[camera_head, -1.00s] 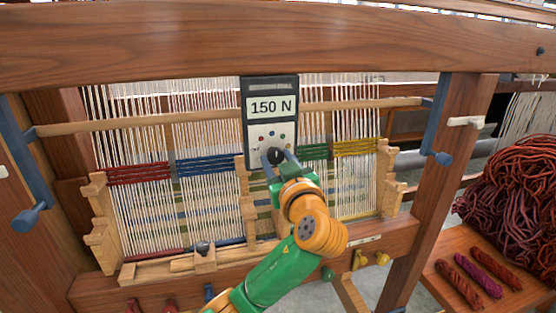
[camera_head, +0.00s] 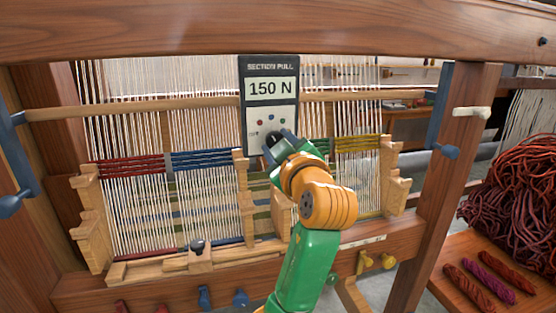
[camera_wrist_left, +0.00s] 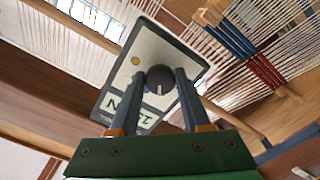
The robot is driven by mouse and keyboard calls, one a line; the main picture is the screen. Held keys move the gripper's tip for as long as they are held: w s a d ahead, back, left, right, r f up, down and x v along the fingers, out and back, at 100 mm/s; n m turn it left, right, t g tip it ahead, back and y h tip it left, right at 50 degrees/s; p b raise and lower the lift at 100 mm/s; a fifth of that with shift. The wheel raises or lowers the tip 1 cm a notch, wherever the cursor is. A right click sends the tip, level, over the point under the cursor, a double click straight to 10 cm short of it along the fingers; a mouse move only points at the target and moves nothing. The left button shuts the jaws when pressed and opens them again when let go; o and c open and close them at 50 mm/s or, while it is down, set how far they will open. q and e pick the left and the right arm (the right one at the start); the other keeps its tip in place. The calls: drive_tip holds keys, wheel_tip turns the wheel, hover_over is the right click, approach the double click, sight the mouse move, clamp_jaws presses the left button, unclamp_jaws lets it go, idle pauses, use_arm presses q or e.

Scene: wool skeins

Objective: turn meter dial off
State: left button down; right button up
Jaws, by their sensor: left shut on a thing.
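The section pull meter (camera_head: 270,100) hangs in front of the loom's warp threads, and its display reads 150 N. Small coloured dots show below the display. My left gripper (camera_head: 272,145) is at the meter's lower part, with its blue-grey fingers at the dial. In the left wrist view, the dark round dial (camera_wrist_left: 161,80) with a pale pointer line sits between the two fingers, and my left gripper (camera_wrist_left: 160,88) is shut on it. In the head view the gripper and arm hide most of the dial. My right gripper is not in view.
The loom's thick top beam (camera_head: 280,35) spans above the meter, and a wooden post (camera_head: 450,170) stands to the right. Wooden brackets (camera_head: 92,215) flank the warp. Wool skeins (camera_head: 490,275) lie on a bench at the right beside a dark red wool heap (camera_head: 520,195).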

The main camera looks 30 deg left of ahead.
use_arm(q)
drive_tip(key=shift+n+b, duration=1.8)
drive_tip(key=shift+n, duration=3.1)
drive_tip(key=shift+c, duration=1.9)
unclamp_jaws()
drive_tip(key=shift+r, duration=0.1)
drive_tip(key=b+v, duration=0.3)
drive_tip(key=v, duration=0.4)
